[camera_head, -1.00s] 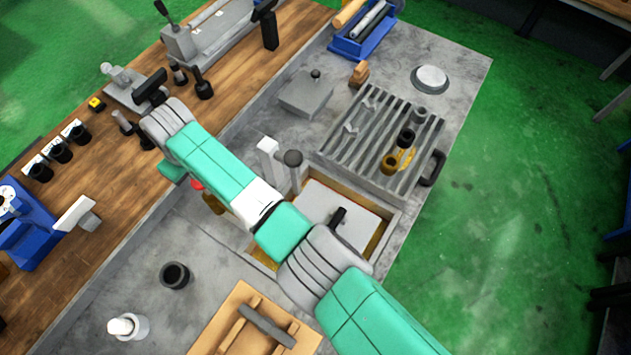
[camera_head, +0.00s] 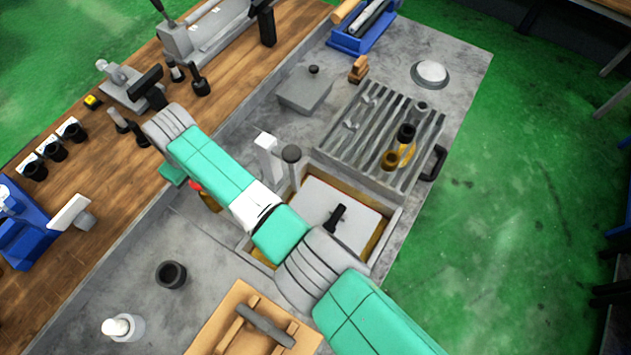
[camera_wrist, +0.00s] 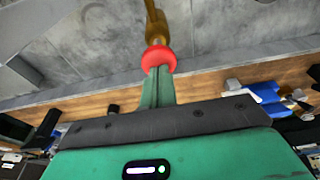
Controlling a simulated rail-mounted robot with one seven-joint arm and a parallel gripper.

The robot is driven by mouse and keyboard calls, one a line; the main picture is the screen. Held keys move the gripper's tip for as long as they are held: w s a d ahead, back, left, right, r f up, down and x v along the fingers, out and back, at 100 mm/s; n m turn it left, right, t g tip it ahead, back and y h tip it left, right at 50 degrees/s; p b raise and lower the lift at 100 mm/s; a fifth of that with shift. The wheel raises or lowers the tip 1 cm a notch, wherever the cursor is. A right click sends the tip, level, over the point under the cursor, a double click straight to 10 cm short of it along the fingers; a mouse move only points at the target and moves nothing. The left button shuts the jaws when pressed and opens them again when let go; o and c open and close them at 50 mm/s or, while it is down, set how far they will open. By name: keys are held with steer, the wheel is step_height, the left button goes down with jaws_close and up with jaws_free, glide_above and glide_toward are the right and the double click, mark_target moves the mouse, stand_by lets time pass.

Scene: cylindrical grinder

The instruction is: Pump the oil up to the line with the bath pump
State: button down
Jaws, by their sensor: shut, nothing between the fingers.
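The pump shows in the wrist view as a brass body (camera_wrist: 156,24) with a round red knob (camera_wrist: 158,58). In the head view, a bit of the red and the brass (camera_head: 211,202) show beside my arm. My gripper (camera_wrist: 158,74) is shut and empty, its fingertips right at the red knob; I cannot tell if they press on it. The oil bath (camera_head: 395,222) is a square sunken tank with a pale plate (camera_head: 350,222) and a black handle inside. A yellowish strip shows at its edge. I cannot make out the line.
A white post (camera_head: 267,158) and a grey-topped post (camera_head: 291,172) stand close by my forearm. A slatted grate (camera_head: 365,135) with bottles lies behind the bath. A black cup (camera_head: 171,274) and a wooden tray (camera_head: 215,328) are in front. The wooden bench (camera_head: 110,205) runs along the left.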

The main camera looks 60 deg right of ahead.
steer(key=shift+f+b, duration=0.7)
steer(key=shift+f, duration=0.55)
steer(key=shift+r, duration=0.1)
step_height(320, 180, up, 6)
steer(key=p, duration=0.5)
steer(key=shift+f, duration=0.3)
steer(key=shift+f, duration=0.15)
